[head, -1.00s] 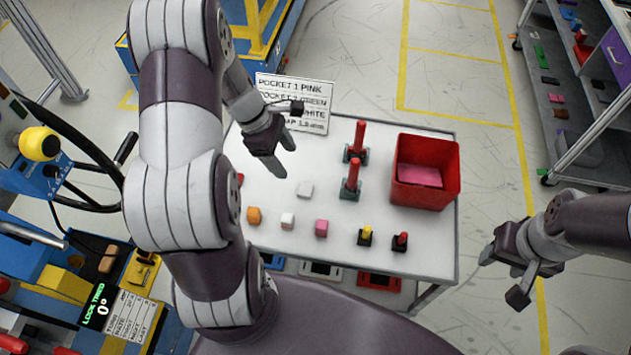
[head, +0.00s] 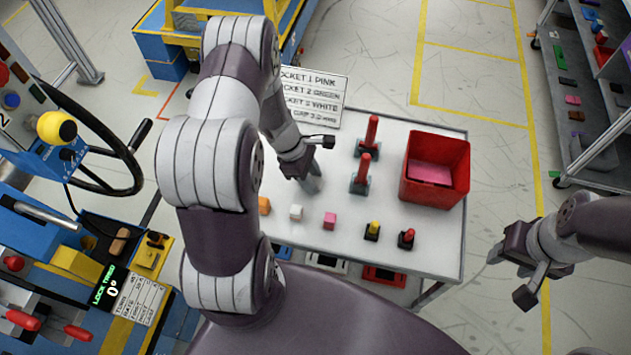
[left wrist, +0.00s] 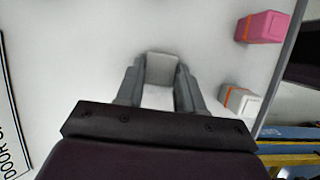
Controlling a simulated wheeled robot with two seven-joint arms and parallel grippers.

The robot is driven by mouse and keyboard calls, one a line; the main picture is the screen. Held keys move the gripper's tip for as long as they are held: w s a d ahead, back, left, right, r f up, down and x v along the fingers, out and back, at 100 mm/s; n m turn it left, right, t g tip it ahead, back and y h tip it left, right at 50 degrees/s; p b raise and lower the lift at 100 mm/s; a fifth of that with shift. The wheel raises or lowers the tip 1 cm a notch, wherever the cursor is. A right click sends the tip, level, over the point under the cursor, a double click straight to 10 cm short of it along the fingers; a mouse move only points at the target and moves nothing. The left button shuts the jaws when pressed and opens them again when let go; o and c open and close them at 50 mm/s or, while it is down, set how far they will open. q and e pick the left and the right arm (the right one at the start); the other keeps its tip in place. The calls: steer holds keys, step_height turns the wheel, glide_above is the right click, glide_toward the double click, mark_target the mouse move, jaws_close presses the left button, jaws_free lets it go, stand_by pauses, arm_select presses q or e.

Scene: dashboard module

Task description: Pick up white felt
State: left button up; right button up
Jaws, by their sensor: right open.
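A small pale block, which looks like the white felt (left wrist: 160,70), lies between the two grey fingers of my left gripper (left wrist: 158,88) in the left wrist view. The fingers stand close along both its sides; whether they press on it is not clear. In the head view my left gripper (head: 311,182) points down at the white table (head: 400,263), and its fingers hide the block. My right gripper (head: 511,275) is open and empty, off the table's right side.
A white block with an orange band (left wrist: 240,101) and a pink one (left wrist: 262,27) sit nearby. An orange block (head: 264,205), two red-handled tools (head: 361,173), small yellow- and red-topped pieces (head: 407,239) and a red bin (head: 435,170) share the table. A sign (head: 318,95) stands behind.

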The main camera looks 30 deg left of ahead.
arm_select(q)
steer(key=shift+c, duration=1.3)
